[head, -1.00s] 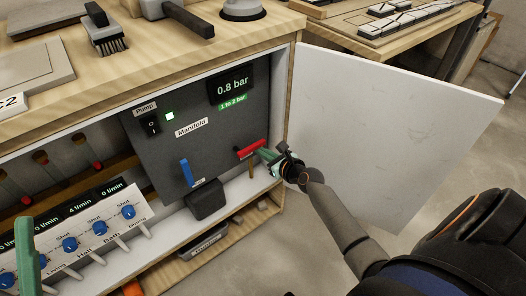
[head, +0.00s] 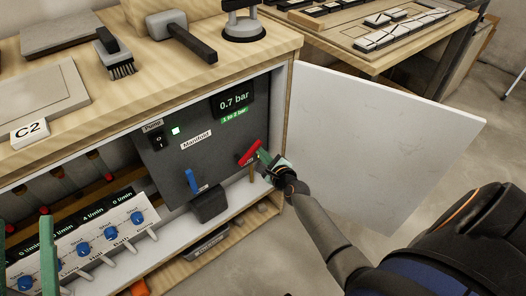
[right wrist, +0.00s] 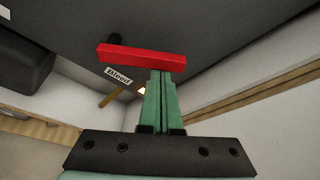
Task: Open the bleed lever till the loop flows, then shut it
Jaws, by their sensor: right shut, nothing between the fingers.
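The red bleed lever (head: 249,153) is on the lower right of the dark manifold panel (head: 185,160) and slopes up to the right. In the right wrist view the lever (right wrist: 140,55) lies across the top, by a "Bleed" label (right wrist: 118,76). My right gripper (head: 264,158) is shut and empty, its fingertips (right wrist: 160,76) at the lever's right part; contact is hard to tell. The pressure display (head: 232,104) reads 0.7 bar, with "1 to 2 bar" in green below. Flow displays (head: 92,212) include 4 l/min and 0 l/min. My left gripper's green fingers (head: 25,250) show apart at lower left.
The pump switch (head: 158,142) has a lit green light. Blue loop knobs (head: 110,233) line the lower left. The open white door (head: 385,140) flanks my right arm.

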